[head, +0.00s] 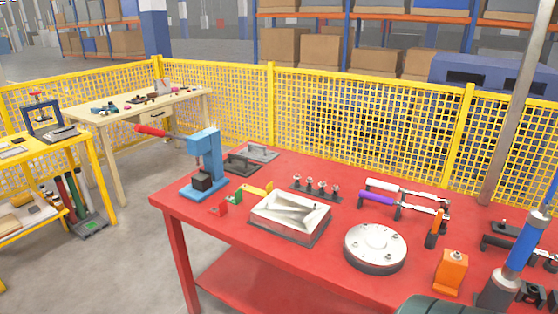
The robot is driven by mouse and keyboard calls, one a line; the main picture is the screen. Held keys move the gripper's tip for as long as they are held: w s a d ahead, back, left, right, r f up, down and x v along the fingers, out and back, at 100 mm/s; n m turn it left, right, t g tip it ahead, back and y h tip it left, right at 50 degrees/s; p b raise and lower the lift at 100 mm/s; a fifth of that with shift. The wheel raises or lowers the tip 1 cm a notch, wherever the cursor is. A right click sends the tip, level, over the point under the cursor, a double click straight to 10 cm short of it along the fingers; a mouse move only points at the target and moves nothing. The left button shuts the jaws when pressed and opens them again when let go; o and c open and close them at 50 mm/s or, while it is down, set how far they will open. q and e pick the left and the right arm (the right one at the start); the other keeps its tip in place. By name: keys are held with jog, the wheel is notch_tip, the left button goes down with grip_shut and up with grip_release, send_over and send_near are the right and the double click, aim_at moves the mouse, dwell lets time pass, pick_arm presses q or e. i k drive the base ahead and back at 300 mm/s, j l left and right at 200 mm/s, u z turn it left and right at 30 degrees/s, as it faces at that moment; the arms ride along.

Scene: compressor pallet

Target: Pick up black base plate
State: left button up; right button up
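I cannot tell for certain which thing is the black base plate. A flat black plate with a raised handle-like part (240,163) lies at the back left of the red table, beside a similar grey plate (260,152). A silver rectangular housing (290,212) sits on a dark base near the front middle. A round silver disc with a dark underside (376,245) lies to its right. A dark strip with several upright bolts (315,189) lies behind the housing. Neither of my grippers is in view.
The red table (222,228) also holds a blue press with a red handle (205,160), purple- and white-handled tools (378,198), an orange block (452,270) and a blue upright cylinder (523,243). A yellow mesh fence (330,115) stands behind.

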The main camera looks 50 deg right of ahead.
aim_at(239, 166)
jog(key=z, duration=1.4)
